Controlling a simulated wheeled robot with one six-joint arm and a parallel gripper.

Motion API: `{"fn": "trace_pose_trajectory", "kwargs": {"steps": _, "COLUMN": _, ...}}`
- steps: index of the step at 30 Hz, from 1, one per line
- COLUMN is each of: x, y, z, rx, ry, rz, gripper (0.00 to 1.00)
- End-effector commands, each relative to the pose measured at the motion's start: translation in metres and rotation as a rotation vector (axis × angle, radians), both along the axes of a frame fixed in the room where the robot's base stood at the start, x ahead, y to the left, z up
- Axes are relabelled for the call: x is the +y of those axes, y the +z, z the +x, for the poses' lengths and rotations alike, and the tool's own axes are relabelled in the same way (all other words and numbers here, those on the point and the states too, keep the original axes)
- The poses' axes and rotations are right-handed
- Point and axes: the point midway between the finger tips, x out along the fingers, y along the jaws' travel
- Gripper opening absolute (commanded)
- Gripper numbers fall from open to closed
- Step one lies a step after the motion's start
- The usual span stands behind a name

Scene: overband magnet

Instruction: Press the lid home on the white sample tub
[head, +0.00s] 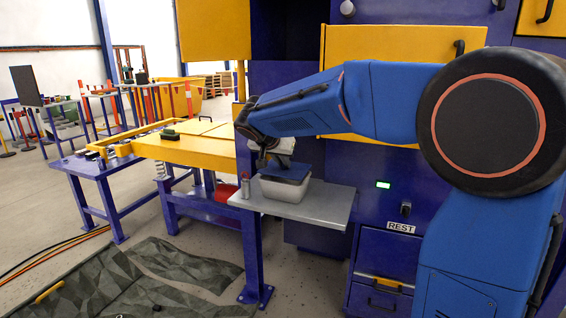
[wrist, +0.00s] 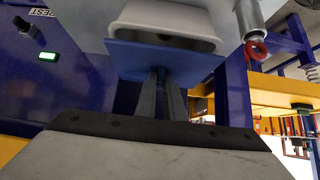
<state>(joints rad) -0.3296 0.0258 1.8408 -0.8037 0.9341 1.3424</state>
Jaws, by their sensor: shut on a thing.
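The white sample tub (head: 284,194) stands on a grey shelf (head: 325,206) in the head view. A flat blue lid (head: 284,174) lies over its top and looks slightly tilted. My gripper (head: 268,163) is above the lid. In the wrist view, my gripper's two fingers (wrist: 165,82) are close together and reach the middle of the blue lid (wrist: 128,58); the part they grip is hidden. The tub (wrist: 150,14) shows beyond the lid, with a dark opening along its rim, so the lid does not look flush there.
A small grey cylinder with a red part (head: 245,187) stands on the shelf just left of the tub, also in the wrist view (wrist: 248,22). A yellow-topped bench (head: 190,148) is to the left. The purple cabinet (head: 335,165) rises behind. The shelf's right part is clear.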

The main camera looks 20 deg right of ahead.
Motion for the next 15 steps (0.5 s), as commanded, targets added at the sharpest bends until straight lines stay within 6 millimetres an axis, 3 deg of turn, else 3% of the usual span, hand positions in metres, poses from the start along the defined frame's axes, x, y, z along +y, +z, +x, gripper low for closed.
{"fn": "trace_pose_trajectory", "kwargs": {"steps": 15, "x": -0.0001, "y": -0.009, "z": 0.0002, "rx": 0.0, "ry": -0.001, "rz": -0.001, "gripper": 0.0}}
